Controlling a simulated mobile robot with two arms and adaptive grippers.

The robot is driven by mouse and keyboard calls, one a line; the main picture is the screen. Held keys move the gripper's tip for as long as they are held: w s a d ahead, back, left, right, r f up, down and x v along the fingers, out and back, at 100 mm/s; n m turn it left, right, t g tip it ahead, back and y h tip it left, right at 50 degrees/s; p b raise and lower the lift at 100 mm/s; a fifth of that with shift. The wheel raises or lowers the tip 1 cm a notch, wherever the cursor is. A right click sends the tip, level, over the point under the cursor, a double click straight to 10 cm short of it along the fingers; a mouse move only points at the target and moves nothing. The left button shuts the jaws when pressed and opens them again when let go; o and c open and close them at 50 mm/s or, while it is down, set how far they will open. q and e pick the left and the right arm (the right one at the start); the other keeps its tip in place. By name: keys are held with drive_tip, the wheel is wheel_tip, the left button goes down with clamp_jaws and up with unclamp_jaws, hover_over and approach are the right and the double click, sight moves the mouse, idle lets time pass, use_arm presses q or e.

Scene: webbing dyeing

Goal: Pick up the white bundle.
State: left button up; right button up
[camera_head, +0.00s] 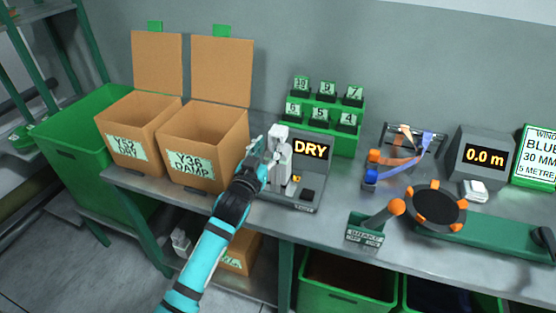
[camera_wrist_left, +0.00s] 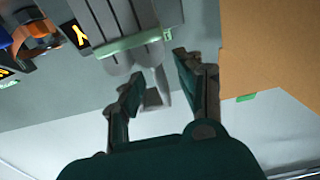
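A small white folded bundle (camera_head: 474,190) lies on the bench beside the grey length counter, at the right of the head view. My left gripper (camera_head: 257,152) is far to its left, beside the grey tester with the DRY display (camera_head: 310,148) and its pale upright part (camera_head: 281,158). In the left wrist view my left gripper (camera_wrist_left: 158,92) has its two fingers apart, with pale grey tester parts (camera_wrist_left: 118,62) beyond them. I see nothing clearly held. The white bundle cannot be made out in the wrist view. My right gripper is not in view.
Open cardboard boxes marked Y52 DRY (camera_head: 131,147) and Y36 DAMP (camera_head: 190,160) stand left of the gripper. A green numbered rack (camera_head: 347,140) is behind the tester. An orange-knobbed winder (camera_head: 434,208) and blue and orange webbing (camera_head: 400,158) stand between gripper and bundle.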

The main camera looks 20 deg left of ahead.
use_arm(q)
drive_tip(key=w, duration=0.3)
drive_tip(key=shift+w+d+f, duration=0.1)
drive_tip(key=shift+w+d, duration=0.1)
drive_tip(key=shift+w, duration=0.15)
drive_tip(key=shift+s, duration=0.1)
clamp_jaws()
